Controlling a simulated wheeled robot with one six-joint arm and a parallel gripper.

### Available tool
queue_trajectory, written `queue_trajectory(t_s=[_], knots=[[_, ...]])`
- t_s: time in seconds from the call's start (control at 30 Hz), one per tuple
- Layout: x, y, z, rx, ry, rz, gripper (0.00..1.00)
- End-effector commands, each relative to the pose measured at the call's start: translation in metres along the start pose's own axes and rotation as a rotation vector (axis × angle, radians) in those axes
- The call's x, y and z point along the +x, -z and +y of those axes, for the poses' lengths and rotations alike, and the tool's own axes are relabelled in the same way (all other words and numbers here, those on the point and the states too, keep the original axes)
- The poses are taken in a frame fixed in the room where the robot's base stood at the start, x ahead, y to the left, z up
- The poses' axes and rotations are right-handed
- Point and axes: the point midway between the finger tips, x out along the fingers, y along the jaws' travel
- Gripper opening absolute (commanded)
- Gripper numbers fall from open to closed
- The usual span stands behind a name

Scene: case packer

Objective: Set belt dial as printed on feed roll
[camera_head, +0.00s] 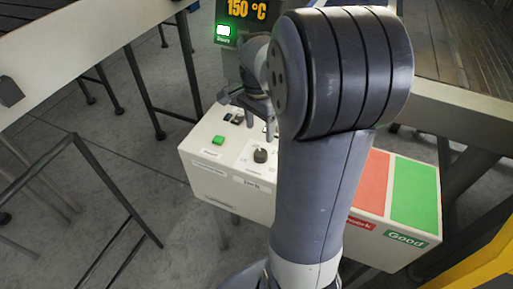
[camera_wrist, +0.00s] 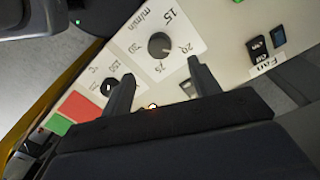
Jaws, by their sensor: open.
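The m/min dial (camera_wrist: 160,45), a dark round knob on a pale scale plate with numbers including 15 and 20, shows in the wrist view. Its pointer setting is too small to tell. My gripper (camera_wrist: 161,85) is open, its two fingers apart and empty, with the dial beyond and between the fingertips in the picture. In the head view my gripper (camera_head: 248,113) hangs over the white control box (camera_head: 205,173). A dark knob (camera_head: 260,155) shows in front of it; which dial this is I cannot tell. No feed roll with print is recognisable.
A second dial (camera_wrist: 107,87) marked °C sits beside the left finger. A Fan switch (camera_wrist: 257,48) is at the right. A green button (camera_head: 218,140) is on the box. A display (camera_head: 240,12) reads 150 °C. Red (camera_head: 370,182) and green (camera_head: 415,195) areas, the green labelled Good, lie right.

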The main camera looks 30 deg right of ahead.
Motion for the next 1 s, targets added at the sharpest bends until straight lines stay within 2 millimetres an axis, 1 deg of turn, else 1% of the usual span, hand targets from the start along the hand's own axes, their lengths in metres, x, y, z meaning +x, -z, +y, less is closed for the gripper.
queue_trajectory(t_s=[0.03,0.2,0.3,0.43,0.6,0.87,1.0], knots=[[0.01,-0.001,0.001,-0.001,-0.005,-0.003,0.58],[0.044,-0.001,0.001,-0.002,-0.006,-0.003,0.58],[0.061,-0.001,0.002,-0.002,-0.005,-0.003,0.58],[0.078,-0.001,0.001,-0.002,-0.004,-0.002,0.58],[0.087,-0.001,0.001,-0.003,0.0,0.0,0.58],[0.089,-0.001,0.001,-0.003,0.0,0.0,0.58],[0.088,-0.001,0.001,-0.003,0.0,0.0,0.48]])
